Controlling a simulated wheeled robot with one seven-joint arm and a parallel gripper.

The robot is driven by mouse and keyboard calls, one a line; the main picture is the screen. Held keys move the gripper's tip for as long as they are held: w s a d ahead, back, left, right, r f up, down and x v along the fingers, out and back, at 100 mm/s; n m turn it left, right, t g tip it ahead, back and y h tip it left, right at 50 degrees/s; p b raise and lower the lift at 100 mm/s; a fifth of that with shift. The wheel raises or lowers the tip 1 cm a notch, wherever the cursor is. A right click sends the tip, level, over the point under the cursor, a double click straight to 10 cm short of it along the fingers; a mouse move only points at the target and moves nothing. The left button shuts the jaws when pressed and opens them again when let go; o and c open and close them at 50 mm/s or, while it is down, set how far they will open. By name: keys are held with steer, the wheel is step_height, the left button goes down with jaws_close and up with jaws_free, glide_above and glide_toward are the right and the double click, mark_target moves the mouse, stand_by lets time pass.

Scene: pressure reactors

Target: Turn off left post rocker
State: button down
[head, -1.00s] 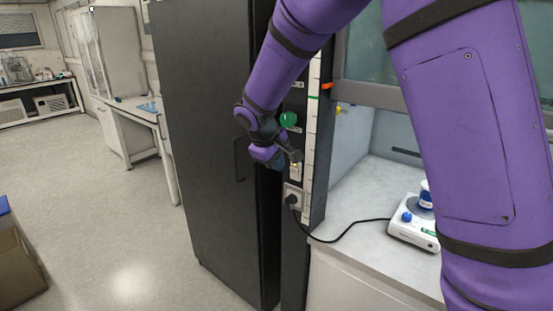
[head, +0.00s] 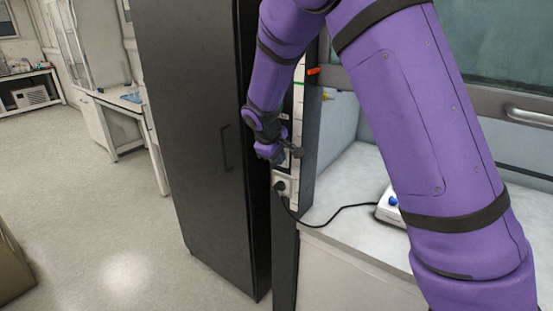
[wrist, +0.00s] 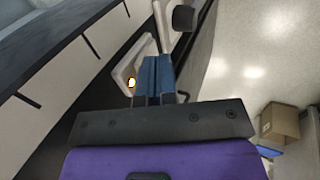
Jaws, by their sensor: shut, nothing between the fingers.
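The left post (head: 310,135) is a dark upright with a pale strip, between the black cabinet and the hood. Its white rocker plate (wrist: 130,66) shows in the wrist view, with a small glowing orange-yellow light at its near edge. My gripper (wrist: 154,62) has its blue fingers shut together and empty, with their tips over the plate and hiding much of the rocker. Whether they touch it I cannot tell. In the head view my gripper (head: 284,158) is at the post, just above the socket, and mostly covers the rocker.
A white socket (head: 276,180) with a black plug sits just below my gripper, and its cord (head: 325,219) runs right to a white device (head: 388,212). The tall black cabinet (head: 195,130) stands close on the left. Open floor (head: 110,220) lies further left.

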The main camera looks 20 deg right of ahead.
steer(key=shift+w+d, duration=0.2)
steer(key=shift+r, duration=0.25)
steer(key=shift+r, duration=0.65)
stand_by(0.3)
